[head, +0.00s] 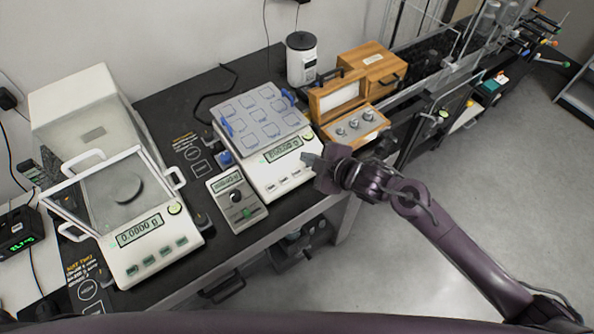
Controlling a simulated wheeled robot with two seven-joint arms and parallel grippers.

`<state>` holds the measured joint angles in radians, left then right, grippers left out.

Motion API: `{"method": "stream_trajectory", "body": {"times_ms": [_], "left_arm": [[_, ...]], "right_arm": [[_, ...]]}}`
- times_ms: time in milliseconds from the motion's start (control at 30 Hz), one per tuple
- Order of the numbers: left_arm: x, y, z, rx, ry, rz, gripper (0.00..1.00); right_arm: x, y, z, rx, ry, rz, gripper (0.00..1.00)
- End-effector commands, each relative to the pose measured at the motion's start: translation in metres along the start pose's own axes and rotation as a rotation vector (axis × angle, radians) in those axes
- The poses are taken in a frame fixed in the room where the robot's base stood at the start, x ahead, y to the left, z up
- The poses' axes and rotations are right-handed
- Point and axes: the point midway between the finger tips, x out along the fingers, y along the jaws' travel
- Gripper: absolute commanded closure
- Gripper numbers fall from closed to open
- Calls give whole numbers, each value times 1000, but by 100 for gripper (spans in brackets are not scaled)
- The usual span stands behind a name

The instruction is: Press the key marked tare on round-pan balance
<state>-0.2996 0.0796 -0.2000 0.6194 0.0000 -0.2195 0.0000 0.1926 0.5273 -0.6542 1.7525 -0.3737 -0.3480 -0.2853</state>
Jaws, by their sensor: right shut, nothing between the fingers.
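The round-pan balance (190,235) stands at the left of the dark table, with a glass draft shield around its round pan (127,187). Its display (139,231) reads 0.0000 g. A row of several keys (149,261) runs along its front; their marks are too small to read. A round green-lit button (174,208) sits right of the display. My right gripper (311,168) is shut and empty, over the front right corner of the other balance (285,178), well to the right of the round-pan balance. My left gripper is not in view.
The other balance carries a square pan with blue pieces (258,115). A small grey meter (236,200) stands between the balances. An open wooden weight box (350,122), a closed wooden case (371,68) and a white canister (301,58) stand behind.

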Motion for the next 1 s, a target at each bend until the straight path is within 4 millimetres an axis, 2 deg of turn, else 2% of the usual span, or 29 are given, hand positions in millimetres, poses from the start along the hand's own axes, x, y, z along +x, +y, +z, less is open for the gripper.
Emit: {"method": "stream_trajectory", "body": {"times_ms": [167, 600, 767, 1000], "left_arm": [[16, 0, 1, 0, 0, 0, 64], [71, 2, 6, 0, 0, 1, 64], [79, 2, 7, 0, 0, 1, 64], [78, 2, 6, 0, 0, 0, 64]], "right_arm": [[11, -9, 8, 0, 0, 0, 100], [52, -40, 39, 0, 0, 0, 100], [59, -44, 44, 0, 0, 0, 100], [60, -43, 43, 0, 0, 0, 100]]}}
